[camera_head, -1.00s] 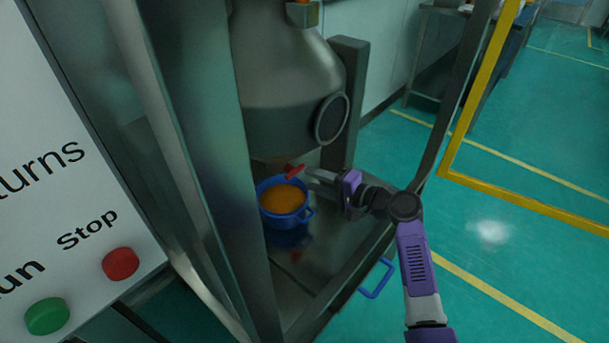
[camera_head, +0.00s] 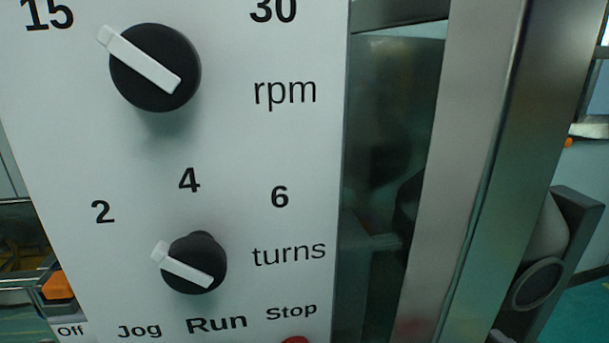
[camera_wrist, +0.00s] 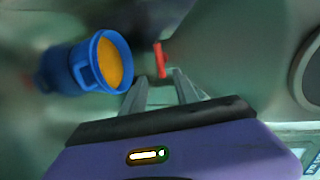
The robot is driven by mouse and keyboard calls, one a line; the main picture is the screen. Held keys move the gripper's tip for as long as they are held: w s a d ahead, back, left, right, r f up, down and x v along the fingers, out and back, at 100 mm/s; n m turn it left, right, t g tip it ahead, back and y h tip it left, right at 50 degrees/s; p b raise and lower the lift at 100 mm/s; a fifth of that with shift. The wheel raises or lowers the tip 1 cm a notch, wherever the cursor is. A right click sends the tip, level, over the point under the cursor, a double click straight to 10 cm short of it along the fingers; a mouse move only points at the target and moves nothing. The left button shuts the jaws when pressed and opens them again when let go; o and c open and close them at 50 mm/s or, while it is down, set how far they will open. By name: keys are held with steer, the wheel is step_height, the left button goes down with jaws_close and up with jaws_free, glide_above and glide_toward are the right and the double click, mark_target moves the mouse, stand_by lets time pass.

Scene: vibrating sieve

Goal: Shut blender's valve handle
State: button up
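The red valve handle (camera_wrist: 160,60) shows in the wrist view, just beyond my fingertips. My gripper (camera_wrist: 159,77) is open, with its two fingers apart and nothing clearly between them. The handle lies in line with the gap, nearer the right finger; I cannot tell whether they touch. The blender's grey body fills the background, and its round dark-rimmed port (camera_wrist: 310,75) is at the right edge. In the head view only part of the blender with that port (camera_head: 537,285) shows at the lower right. The handle and gripper are out of that view.
A blue pot (camera_wrist: 66,70) with orange contents is left of the handle in the wrist view. The head view is mostly the white control panel (camera_head: 225,130), with two black knobs. A metal frame post (camera_head: 455,180) stands to its right.

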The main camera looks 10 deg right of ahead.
steer(key=s+n+g+h, duration=0.1)
steer(key=s+n+h, duration=0.3)
steer(key=s+h, duration=0.35)
steer(key=s+a+r+n+y, duration=0.3)
steer(key=s+a+n, duration=0.3)
steer(key=s+a, duration=0.75)
steer(key=s+a+r+n+y, duration=0.25)
steer(key=s+a+n, duration=0.45)
steer(key=s+a, duration=0.6)
step_height(320, 180, up, 14)
steer(key=w+p, duration=0.1)
steer(key=p, duration=1.3)
steer(key=shift+w+a+r+y+p, duration=0.15)
steer(key=shift+w+a+y+p, duration=0.2)
steer(key=shift+w+y, duration=0.05)
